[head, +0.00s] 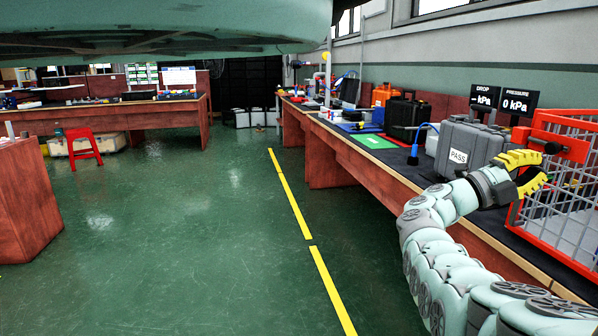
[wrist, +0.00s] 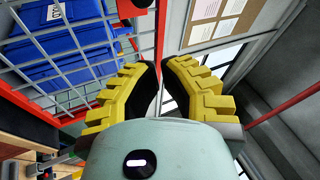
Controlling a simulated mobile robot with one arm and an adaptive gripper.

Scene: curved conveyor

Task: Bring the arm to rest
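My arm (head: 430,255) reaches up from the lower right of the head view, bent, in front of the right-hand bench. My gripper (head: 543,168) is at its end, with yellow padded fingers, in front of the red-framed wire cage. In the wrist view my gripper (wrist: 161,68) shows its two fingers apart with a gap between the tips. Nothing is held between them. Whether any finger touches the cage cannot be told from the head view.
A grey case marked PASS (head: 464,141) and a black case (head: 405,117) stand on the bench (head: 352,158).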

